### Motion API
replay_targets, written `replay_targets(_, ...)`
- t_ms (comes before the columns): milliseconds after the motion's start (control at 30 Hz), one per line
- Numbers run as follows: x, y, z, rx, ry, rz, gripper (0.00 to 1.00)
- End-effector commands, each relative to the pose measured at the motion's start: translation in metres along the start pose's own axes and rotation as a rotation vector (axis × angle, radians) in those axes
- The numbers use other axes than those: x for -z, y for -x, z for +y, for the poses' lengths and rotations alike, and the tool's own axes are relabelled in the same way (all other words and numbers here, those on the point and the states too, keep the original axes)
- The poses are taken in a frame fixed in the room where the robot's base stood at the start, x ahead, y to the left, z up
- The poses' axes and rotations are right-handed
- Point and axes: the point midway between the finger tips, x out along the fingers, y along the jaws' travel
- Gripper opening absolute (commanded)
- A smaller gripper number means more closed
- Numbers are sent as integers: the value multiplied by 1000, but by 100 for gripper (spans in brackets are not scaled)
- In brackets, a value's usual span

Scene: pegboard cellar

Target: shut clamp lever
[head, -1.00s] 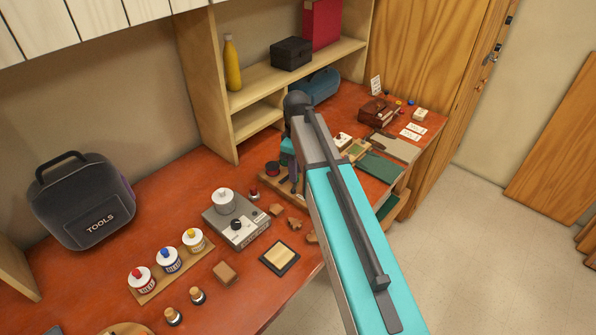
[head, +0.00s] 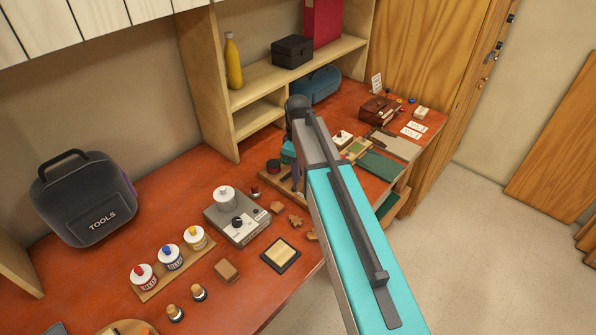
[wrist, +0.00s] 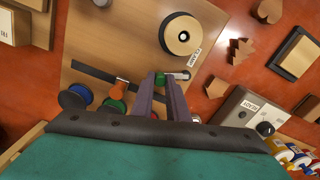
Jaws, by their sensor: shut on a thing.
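In the wrist view the two fingers of my gripper (wrist: 164,92) reach over a wooden board (wrist: 120,30). They are closed around a small green piece with a metal end, which looks like the handle of the clamp lever (wrist: 180,75). A dark flat bar (wrist: 95,72) lies on the board left of the fingers; I cannot tell how it joins the lever. In the head view my arm hides most of the clamp, and only a little of my gripper shows above the board (head: 268,182).
A round cream-topped spool (wrist: 182,36) stands on the board close to the fingers. A grey control box (head: 238,222), wooden shapes and a black-framed pad (head: 281,254) lie nearby.

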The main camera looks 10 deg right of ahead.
Motion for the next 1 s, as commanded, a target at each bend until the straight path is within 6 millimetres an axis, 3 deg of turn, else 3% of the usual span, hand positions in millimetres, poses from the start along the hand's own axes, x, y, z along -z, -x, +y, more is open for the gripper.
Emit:
replay_targets(367,-3,0,2,-6,-96,1,0)
replay_targets(1000,-22,1,0,-7,-535,4,0)
